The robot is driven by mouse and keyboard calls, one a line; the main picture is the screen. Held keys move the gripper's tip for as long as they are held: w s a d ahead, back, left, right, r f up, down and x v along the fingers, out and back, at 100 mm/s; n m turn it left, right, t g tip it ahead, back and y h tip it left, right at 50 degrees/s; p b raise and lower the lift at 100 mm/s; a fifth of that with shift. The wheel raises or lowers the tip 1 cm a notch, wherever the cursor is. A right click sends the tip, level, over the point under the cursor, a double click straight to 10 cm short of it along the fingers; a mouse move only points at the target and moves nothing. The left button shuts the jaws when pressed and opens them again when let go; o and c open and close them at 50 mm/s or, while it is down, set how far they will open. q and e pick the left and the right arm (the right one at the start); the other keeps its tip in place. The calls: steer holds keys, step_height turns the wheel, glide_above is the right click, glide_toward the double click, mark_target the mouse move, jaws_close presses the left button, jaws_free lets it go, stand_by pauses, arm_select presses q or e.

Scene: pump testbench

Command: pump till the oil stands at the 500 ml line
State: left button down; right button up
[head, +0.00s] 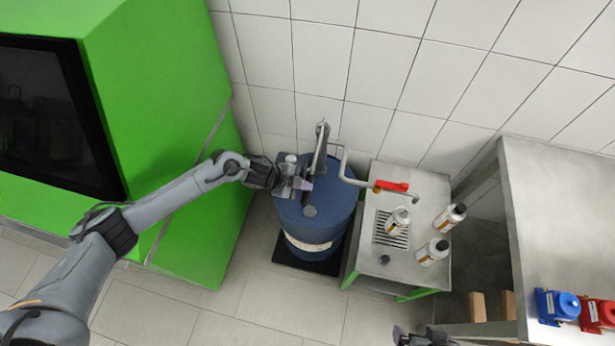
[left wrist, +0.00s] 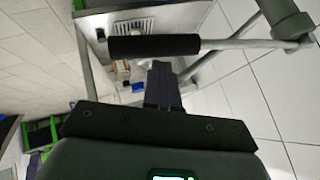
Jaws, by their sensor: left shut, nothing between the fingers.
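A blue drum (head: 318,228) stands near the wall with a grey hand pump (head: 321,145) on top. My left gripper (head: 304,186) is over the drum top, close to the pump lever. In the left wrist view its fingers (left wrist: 162,84) are shut and empty, just short of the lever's black grip (left wrist: 153,45). I cannot tell whether they touch. The outlet pipe (head: 352,180) with a red valve handle (head: 391,186) reaches over the steel stand. A bottle (head: 397,221) stands on the grate below it. Its oil level cannot be seen. My right gripper (head: 405,336) is partly cut off at the bottom edge.
Two more bottles (head: 450,217) (head: 433,251) and a small dark cap (head: 384,259) are on the steel stand (head: 408,276). A green machine (head: 175,110) stands at left. A steel table (head: 550,210) at right holds blue (head: 557,305) and red (head: 600,314) parts.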

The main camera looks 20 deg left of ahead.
arm_select(q)
steer(key=shift+s+f, duration=0.1)
steer(key=shift+f, duration=0.3)
steer(key=shift+s+f+b, duration=0.1)
steer(key=shift+f+b, duration=0.45)
steer(key=shift+f, duration=0.05)
stand_by(0.5)
steer(key=shift+f, duration=0.25)
stand_by(0.3)
steer(key=shift+r, duration=0.15)
stand_by(0.5)
steer(key=shift+r, duration=0.15)
steer(key=shift+r+p, duration=1)
steer(key=shift+w+r+p, duration=0.15)
steer(key=shift+r+p, duration=0.6)
steer(key=shift+r, duration=0.15)
steer(key=shift+w+r+p, duration=0.15)
steer(key=shift+r+p, duration=0.55)
steer(key=shift+r, duration=0.15)
steer(key=r+p, duration=0.2)
steer(key=r, duration=0.1)
steer(key=r+p, duration=0.1)
steer(key=shift+w+r+p, duration=0.15)
steer(key=shift+w+p, duration=0.1)
steer(key=shift+p, duration=0.05)
